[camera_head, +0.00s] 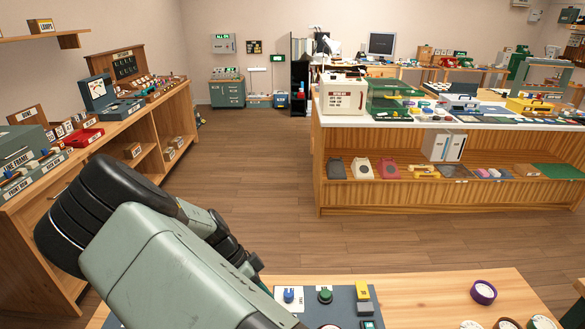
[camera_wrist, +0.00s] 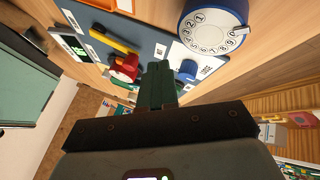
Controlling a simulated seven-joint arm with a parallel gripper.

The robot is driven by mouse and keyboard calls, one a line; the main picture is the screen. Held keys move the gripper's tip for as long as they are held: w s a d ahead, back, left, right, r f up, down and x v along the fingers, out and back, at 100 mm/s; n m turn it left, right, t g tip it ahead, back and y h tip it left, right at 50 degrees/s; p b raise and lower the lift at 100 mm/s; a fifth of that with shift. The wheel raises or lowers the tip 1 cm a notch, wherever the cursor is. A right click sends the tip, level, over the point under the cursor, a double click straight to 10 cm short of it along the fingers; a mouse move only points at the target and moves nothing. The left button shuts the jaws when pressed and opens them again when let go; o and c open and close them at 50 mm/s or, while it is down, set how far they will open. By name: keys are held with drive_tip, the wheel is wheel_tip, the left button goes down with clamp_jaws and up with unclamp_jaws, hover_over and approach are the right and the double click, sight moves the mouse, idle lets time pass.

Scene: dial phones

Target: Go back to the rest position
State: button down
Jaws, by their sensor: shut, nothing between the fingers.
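My gripper (camera_wrist: 157,85) shows in the wrist view with its two dark green fingers pressed together and nothing between them. Its fingertips point at a grey-blue panel (camera_wrist: 150,38) and appear close to a red knob and a blue knob; I cannot tell whether they touch. A blue rotary dial (camera_wrist: 212,33) with a white number ring is up and right of the fingertips. In the head view my grey-green arm reaches across the lower left, and the gripper is hidden behind it or out of frame.
The panel (camera_head: 345,298) lies on the wooden table (camera_head: 420,290) with a blue knob (camera_head: 288,296) and a green knob (camera_head: 325,296). A purple round item (camera_head: 483,292) sits to the right. A loaded shelf (camera_head: 150,125) stands left, a counter (camera_head: 400,195) beyond. Wooden floor lies between.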

drive_tip(key=v, duration=0.7)
drive_tip(key=x, duration=0.8)
drive_tip(key=shift+s+d+f, duration=0.15)
drive_tip(key=shift+d+f, duration=0.1)
drive_tip(key=shift+s+a+f+n+t, duration=0.1)
drive_tip(key=shift+s+f+n+t, duration=0.1)
drive_tip(key=shift+s+n+t, duration=0.25)
drive_tip(key=shift+s+f+n+t, duration=0.25)
drive_tip(key=shift+s+n, duration=0.15)
drive_tip(key=shift+n, duration=0.15)
drive_tip(key=n, duration=0.1)
drive_tip(key=s+n+t, duration=0.1)
drive_tip(key=shift+s+a+n, duration=0.2)
drive_tip(key=shift+a+n, duration=0.05)
drive_tip(key=shift+n, duration=0.05)
drive_tip(key=s+n+t, duration=0.1)
drive_tip(key=n, duration=0.1)
drive_tip(key=s+a+n+t, duration=0.1)
drive_tip(key=shift+a+r+n+t, duration=0.15)
drive_tip(key=shift+a+n+t, duration=0.05)
drive_tip(key=shift+n+t, duration=0.2)
drive_tip(key=a, duration=0.3)
drive_tip(key=shift+w+a+n, duration=0.3)
drive_tip(key=shift+w+a, duration=0.05)
drive_tip(key=v, duration=1)
drive_tip(key=shift+s+a, duration=0.1)
drive_tip(key=shift+a, duration=0.05)
